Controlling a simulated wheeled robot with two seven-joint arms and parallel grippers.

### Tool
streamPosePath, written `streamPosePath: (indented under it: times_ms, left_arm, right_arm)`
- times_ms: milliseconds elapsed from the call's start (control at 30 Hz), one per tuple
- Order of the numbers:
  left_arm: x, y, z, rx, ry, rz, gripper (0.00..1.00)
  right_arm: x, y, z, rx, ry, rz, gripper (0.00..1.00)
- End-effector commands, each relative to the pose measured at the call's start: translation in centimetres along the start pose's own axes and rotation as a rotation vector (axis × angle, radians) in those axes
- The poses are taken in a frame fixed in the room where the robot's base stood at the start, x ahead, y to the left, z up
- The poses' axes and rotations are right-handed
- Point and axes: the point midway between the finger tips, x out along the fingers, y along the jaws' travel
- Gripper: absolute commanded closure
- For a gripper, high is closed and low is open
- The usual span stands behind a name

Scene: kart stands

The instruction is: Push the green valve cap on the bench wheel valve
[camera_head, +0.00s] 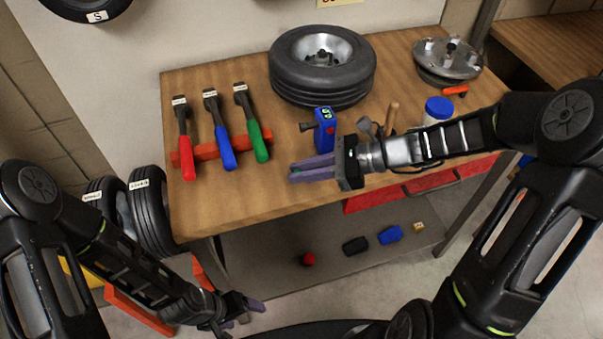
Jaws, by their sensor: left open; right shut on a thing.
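The bench wheel (323,85), a black tyre on a silver rim, lies flat at the back of the wooden bench. Its valve is too small to make out. My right gripper (312,168) has purple fingers pointing left above the front of the bench, apart from the wheel and nearer to me. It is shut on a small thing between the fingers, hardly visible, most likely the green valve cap. I see no green cap elsewhere. My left gripper (243,312) is open and low, in front of the bench at the bottom of the view.
A blue gauge device (325,129) stands between the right gripper and the wheel. Red, blue and green-handled tools (222,135) lie on the left. A metal hub (447,60) and a blue-lidded jar (438,109) are on the right. Small objects lie on the lower shelf (270,265).

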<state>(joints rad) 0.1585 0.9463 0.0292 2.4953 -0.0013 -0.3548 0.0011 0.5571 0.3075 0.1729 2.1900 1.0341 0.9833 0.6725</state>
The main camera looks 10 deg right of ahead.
Motion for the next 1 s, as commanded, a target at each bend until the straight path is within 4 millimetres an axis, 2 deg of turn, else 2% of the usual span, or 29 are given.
streamPosePath:
  times_ms: [300, 433, 600, 1000]
  left_arm:
    - [-0.2, 0.1, 0.0, 0.0, 0.0, 0.0, 0.23]
    - [-0.2, 0.1, 0.0, 0.0, 0.0, 0.0, 0.23]
    - [-0.2, 0.1, 0.0, 0.0, 0.0, 0.0, 0.23]
    - [-0.2, 0.1, 0.0, 0.0, 0.0, 0.0, 0.23]
  right_arm:
    - [-2.4, 0.0, 5.6, -0.006, 0.001, -0.002, 1.0]
    - [-3.0, 0.0, 7.3, -0.004, 0.001, -0.002, 1.0]
    - [-3.3, 0.0, 8.1, 0.0, 0.0, 0.0, 1.0]
    - [-3.3, 0.0, 8.0, 0.0, 0.0, 0.0, 1.0]
